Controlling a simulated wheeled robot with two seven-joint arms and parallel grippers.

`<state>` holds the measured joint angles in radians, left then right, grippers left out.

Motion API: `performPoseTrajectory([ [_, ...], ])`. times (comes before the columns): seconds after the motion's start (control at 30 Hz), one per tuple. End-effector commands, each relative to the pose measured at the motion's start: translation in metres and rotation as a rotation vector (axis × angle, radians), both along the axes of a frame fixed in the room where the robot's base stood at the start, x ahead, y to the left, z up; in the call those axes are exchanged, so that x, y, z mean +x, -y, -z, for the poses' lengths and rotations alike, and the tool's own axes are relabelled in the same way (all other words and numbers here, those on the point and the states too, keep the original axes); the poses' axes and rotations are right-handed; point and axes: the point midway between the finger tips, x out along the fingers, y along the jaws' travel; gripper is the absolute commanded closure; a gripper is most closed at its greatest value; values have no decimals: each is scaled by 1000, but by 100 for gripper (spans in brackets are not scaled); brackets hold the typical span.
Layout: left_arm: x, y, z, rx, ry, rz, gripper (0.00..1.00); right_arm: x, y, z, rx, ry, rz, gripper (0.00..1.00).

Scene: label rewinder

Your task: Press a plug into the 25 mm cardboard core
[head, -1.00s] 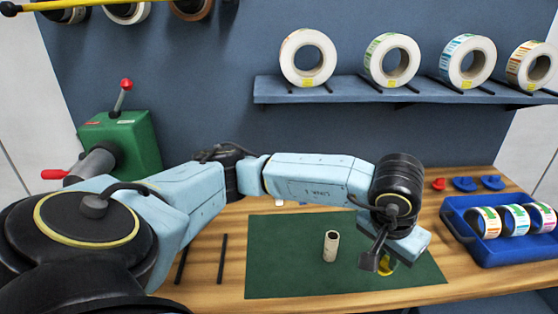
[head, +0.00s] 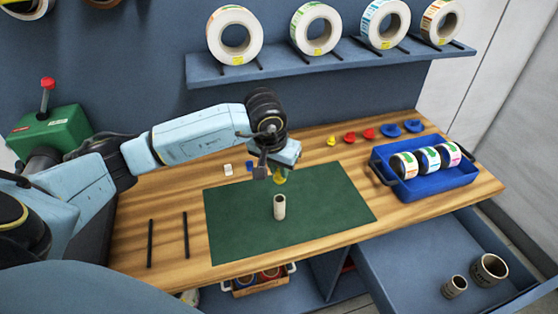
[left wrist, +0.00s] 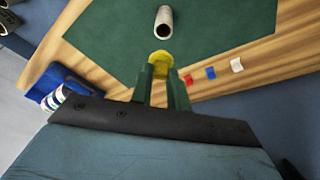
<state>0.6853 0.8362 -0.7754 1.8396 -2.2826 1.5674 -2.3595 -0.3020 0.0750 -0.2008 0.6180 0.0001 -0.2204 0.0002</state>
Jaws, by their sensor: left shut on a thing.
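A small cardboard core (head: 279,207) stands upright on the green mat (head: 232,230). It also shows in the left wrist view (left wrist: 163,22), with its open end visible. My left gripper (head: 270,173) is above the mat, behind the core in the head view. It is shut on a yellow plug (left wrist: 160,60), which also shows below the fingers in the head view (head: 280,178). The plug is apart from the core. My right gripper is not in view.
Several red, blue and yellow plugs (head: 369,134) lie along the back of the table. A blue tray (head: 420,182) with label rolls stands at the right. An open drawer (head: 400,268) holds two wider cores (head: 489,270). Two black rods (head: 185,235) lie left of the mat.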

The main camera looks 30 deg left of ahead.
Motion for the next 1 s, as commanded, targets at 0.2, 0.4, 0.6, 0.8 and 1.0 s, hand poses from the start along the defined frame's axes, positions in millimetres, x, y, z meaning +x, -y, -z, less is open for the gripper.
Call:
performPoseTrajectory([
  [0.2,0,0,9,0,0,0,100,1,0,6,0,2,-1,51],
  [0.4,0,0,20,-1,-1,-1,100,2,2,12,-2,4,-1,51],
  [0.6,0,1,32,-1,0,-1,100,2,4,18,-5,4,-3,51],
  [0.8,0,1,44,-2,-1,1,100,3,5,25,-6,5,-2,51],
  [1.0,0,1,57,-1,1,0,100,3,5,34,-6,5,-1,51],
])
